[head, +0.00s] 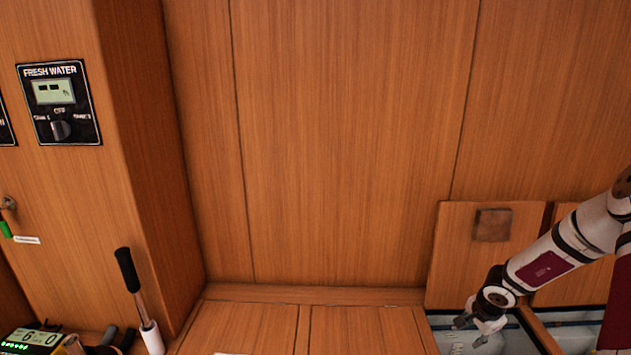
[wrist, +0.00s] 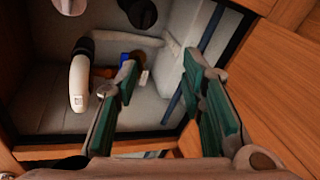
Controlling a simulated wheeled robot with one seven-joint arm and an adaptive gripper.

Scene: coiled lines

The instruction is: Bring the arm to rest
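My arm (head: 554,257) reaches in from the right edge of the head view. My gripper (head: 478,330) is at its lower end, tilted downward over an open locker (head: 470,345). In the wrist view my gripper (wrist: 162,92) shows two green-padded fingers, spread apart with nothing between them. Below the fingers is the light grey inside of the locker (wrist: 60,112). The fingertips look to be at or above the opening; their exact height I cannot tell.
A white curved pipe with a black end (wrist: 79,80) stands inside the locker. A raised wooden lid (head: 465,250) stands behind the opening. A black-handled lever (head: 128,270) and a fresh water panel (head: 60,102) are at the left.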

